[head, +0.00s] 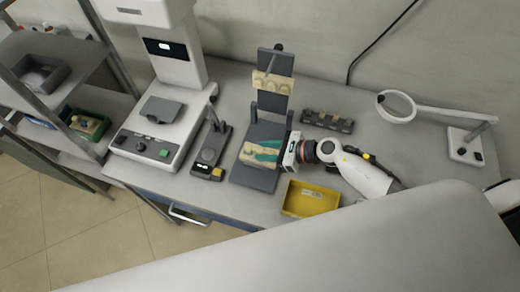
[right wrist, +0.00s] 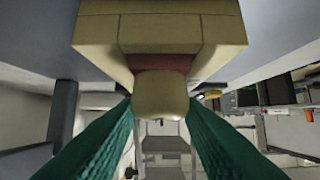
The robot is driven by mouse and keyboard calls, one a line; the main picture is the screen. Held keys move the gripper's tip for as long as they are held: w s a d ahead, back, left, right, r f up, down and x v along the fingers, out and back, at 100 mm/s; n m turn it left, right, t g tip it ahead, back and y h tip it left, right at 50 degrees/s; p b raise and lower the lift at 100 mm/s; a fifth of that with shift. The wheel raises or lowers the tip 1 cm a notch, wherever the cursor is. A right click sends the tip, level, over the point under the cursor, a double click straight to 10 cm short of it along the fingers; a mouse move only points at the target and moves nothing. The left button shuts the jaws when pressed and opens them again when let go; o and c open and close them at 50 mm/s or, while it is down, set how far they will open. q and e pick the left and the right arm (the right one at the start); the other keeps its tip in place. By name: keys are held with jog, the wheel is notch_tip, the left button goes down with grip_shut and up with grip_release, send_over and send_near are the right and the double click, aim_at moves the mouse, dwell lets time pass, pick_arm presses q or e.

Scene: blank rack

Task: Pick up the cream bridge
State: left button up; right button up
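A cream block-like piece (head: 258,153), which I take for the cream bridge, rests low on the dark grey stand (head: 254,183). A second cream piece (head: 272,82) sits higher, across the stand's upright. My right gripper (head: 265,150) reaches in from the right, its teal fingers at the lower piece. In the right wrist view a cream body (right wrist: 160,35) with a reddish band and a rounded stub fills the top. The fingers (right wrist: 160,110) lie on either side of the stub, very close; whether they touch it is unclear. My left gripper is not in view.
A yellow tray (head: 312,198) stands in front of my right arm. A dark block with several slots (head: 327,121) is behind it. A small dark device (head: 210,152) and a white machine (head: 150,140) stand left. A magnifier lamp (head: 397,106) is at right.

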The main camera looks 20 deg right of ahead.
grip_shut()
